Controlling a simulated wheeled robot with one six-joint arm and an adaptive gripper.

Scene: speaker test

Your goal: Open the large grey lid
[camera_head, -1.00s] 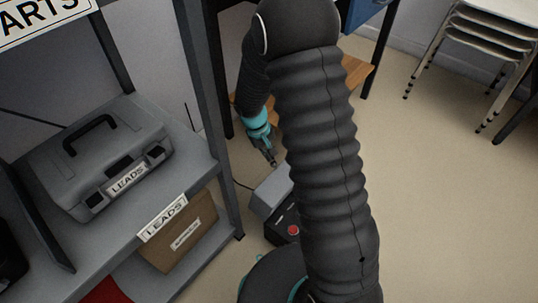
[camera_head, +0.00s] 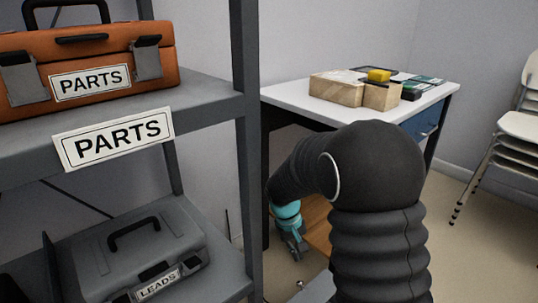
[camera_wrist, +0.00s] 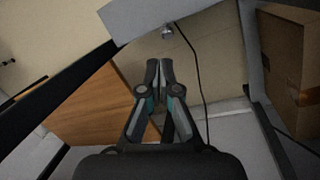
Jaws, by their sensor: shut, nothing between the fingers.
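A flat grey lid-like surface (camera_head: 319,288) shows at the bottom edge of the head view, partly hidden by my arm. A small metallic knob (camera_head: 299,284) is at its left edge. In the wrist view a grey panel (camera_wrist: 150,14) with a knob (camera_wrist: 167,31) is at the top, probably the same thing. My gripper (camera_head: 299,256) points down just above and left of it in the head view. In the wrist view my gripper (camera_wrist: 160,66) is shut and empty, its tips apart from the knob. A grey LEADS case (camera_head: 130,255) with a closed lid sits on the lower shelf.
An orange PARTS case (camera_head: 85,65) is on the upper shelf (camera_head: 205,100). A white-topped desk (camera_head: 290,101) holds boxes. A wooden board (camera_wrist: 100,108) and a dark cable (camera_wrist: 204,90) are near my gripper. Stacked chairs (camera_head: 515,140) stand at right; floor there is free.

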